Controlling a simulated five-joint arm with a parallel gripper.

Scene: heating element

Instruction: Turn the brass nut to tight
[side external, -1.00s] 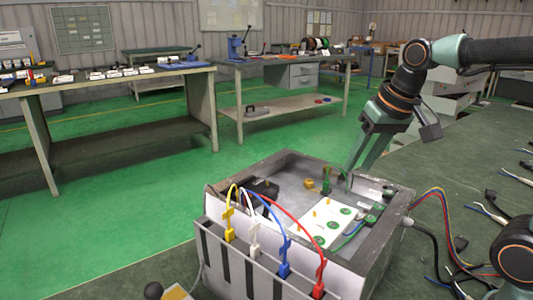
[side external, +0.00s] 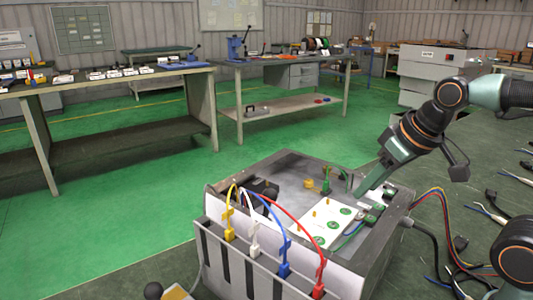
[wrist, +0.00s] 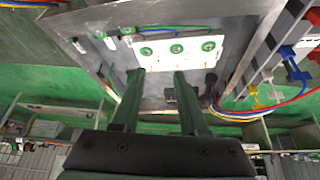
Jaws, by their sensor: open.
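The brass-coloured nut (side external: 310,184) sits on the grey floor of the open metal box (side external: 290,158), left of a small green upright part (side external: 327,177), in the side view. I cannot make out the nut in the wrist view. My gripper (side external: 359,194) is low over the right part of the box, to the right of the nut and apart from it. In the wrist view my gripper (wrist: 158,76) has its two fingers apart, with nothing held between them. The fingertips are near the edge of the white plate (wrist: 207,44). Whether they touch anything is unclear.
The white plate with green round pads lies in the box. Yellow, white, blue and red leads (side external: 307,236) arch over the box's front wall. Loose cables (side external: 440,215) lie on the bench to the right. Open air is above the box.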

